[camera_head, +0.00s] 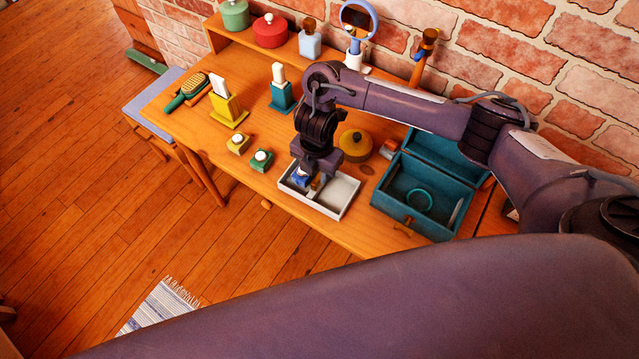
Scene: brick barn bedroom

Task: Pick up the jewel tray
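The jewel tray, a shallow white tray (341,193) with a grey inside, lies at the front edge of the wooden dressing table (250,180). My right gripper (311,184) points down over the left half of the tray, with its fingertips at or inside it. A small blue item (301,178) shows beside the fingers in the tray. The gripper body hides part of the tray's left half and back rim. I cannot tell whether the fingers touch the tray or are closed on anything. My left gripper is not in view.
An open teal box (393,201) with a ring-shaped item stands right of the tray, and a round ochre pot (355,144) behind it. A brick wall closes off the back.

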